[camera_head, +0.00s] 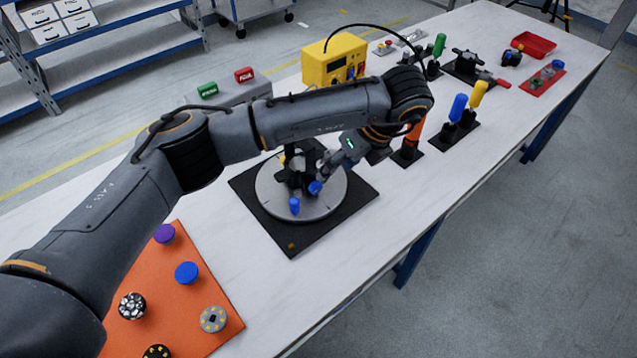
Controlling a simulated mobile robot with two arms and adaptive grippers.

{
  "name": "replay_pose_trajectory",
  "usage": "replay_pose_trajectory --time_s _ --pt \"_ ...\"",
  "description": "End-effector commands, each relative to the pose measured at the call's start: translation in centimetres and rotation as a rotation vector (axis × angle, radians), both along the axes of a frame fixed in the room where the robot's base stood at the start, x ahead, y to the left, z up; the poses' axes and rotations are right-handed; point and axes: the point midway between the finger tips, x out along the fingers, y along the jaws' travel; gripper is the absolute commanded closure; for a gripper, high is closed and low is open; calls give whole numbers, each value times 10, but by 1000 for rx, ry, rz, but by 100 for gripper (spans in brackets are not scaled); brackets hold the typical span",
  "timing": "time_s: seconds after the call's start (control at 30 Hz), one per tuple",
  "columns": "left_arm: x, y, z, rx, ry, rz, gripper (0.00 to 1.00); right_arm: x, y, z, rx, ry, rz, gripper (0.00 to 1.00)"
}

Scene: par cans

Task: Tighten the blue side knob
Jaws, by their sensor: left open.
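A round grey turntable (320,205) sits on a black square base (293,243) in the middle of the table. A dark fixture (292,182) stands on it, partly hidden behind my left arm. Two small blue knobs show there: one (315,188) at the fixture's right side, and one (294,206) nearer the front. My left arm reaches across from the left and bends back down. My left gripper (322,172) is open, just above and beside the right blue knob. I cannot tell whether its fingers touch the knob. My right gripper is not in view.
An orange board (222,312) with several round knobs lies at the front left. A yellow box (334,60) and a grey box with green and red buttons (232,92) stand behind. Upright coloured-handled tools (457,107) stand at right. The table's front right is clear.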

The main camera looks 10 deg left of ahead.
Motion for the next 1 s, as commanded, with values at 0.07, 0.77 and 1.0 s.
replay_pose_trajectory --time_s 0.07,0.77,1.0 --pt "1 8 -21 -1 7 3 48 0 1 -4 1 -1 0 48" --pt "14 35 -81 1 0 0 48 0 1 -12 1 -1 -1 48" --pt "14 35 -81 1 -1 0 76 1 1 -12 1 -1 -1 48"
